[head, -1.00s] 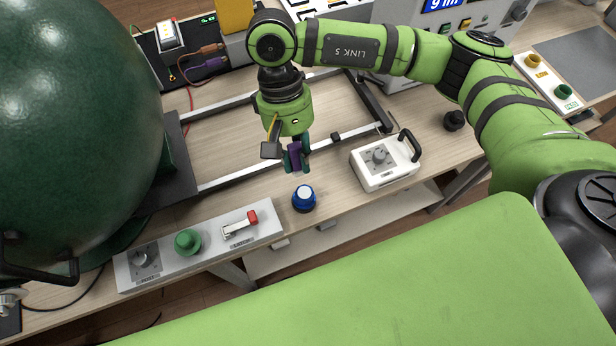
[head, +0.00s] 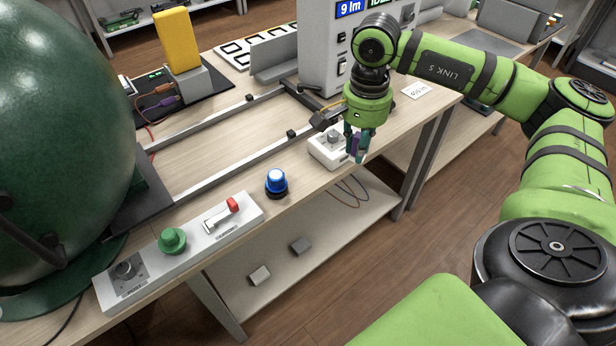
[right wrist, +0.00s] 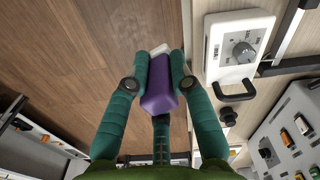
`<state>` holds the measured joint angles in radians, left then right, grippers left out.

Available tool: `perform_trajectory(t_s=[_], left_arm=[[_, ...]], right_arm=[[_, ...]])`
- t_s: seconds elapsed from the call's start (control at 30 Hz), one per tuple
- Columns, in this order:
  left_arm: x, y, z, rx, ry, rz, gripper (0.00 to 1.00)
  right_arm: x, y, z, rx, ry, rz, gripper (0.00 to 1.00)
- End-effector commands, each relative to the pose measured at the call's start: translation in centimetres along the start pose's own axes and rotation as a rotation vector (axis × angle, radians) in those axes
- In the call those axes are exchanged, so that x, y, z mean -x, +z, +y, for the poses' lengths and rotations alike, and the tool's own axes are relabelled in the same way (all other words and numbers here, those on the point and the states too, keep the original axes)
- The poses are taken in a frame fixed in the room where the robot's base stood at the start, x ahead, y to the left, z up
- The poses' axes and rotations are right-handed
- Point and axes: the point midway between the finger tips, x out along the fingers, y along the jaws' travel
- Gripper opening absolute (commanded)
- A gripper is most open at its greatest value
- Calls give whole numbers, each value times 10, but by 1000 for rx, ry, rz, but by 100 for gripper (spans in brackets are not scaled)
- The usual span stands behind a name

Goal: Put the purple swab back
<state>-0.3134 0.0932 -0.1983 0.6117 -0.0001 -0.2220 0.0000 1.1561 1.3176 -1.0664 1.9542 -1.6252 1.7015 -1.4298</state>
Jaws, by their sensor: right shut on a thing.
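The purple swab (head: 358,147) is between the fingers of my right gripper (head: 356,144), which is shut on it. In the right wrist view, the swab (right wrist: 160,86) shows as a purple block with a pale end, pinched between two teal fingers. In the head view, the gripper holds it in front of the white dial box (head: 328,148), near the bench's front edge. In the right wrist view, floor shows beyond the swab, and the dial box (right wrist: 234,50) is to its right. My left gripper is not in view.
A control strip (head: 180,250) with a green button and a red-tipped switch lies along the front edge. A blue knob (head: 276,181) stands near the rails (head: 218,166). A large green sphere (head: 60,130) fills the left. A grey instrument (head: 330,60) stands behind the gripper.

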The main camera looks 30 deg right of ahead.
Motion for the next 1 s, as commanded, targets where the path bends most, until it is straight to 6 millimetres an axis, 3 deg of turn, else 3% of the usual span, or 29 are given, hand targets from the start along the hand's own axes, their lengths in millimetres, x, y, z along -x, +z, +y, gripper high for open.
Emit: perform_trajectory(t_s=[0.23, 0.5, 0.7, 0.9, 1.0], left_arm=[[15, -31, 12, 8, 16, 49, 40], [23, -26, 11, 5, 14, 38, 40], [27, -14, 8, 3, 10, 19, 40], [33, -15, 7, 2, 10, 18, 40], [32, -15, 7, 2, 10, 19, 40]], right_arm=[[-30, 8, -56, 4, 1, -3, 3], [-59, 11, -102, 3, 1, -1, 3], [-75, 12, -107, 2, 5, -1, 3], [-101, 12, -107, 4, 3, -1, 3], [-105, 11, -107, 4, 1, 0, 3]])
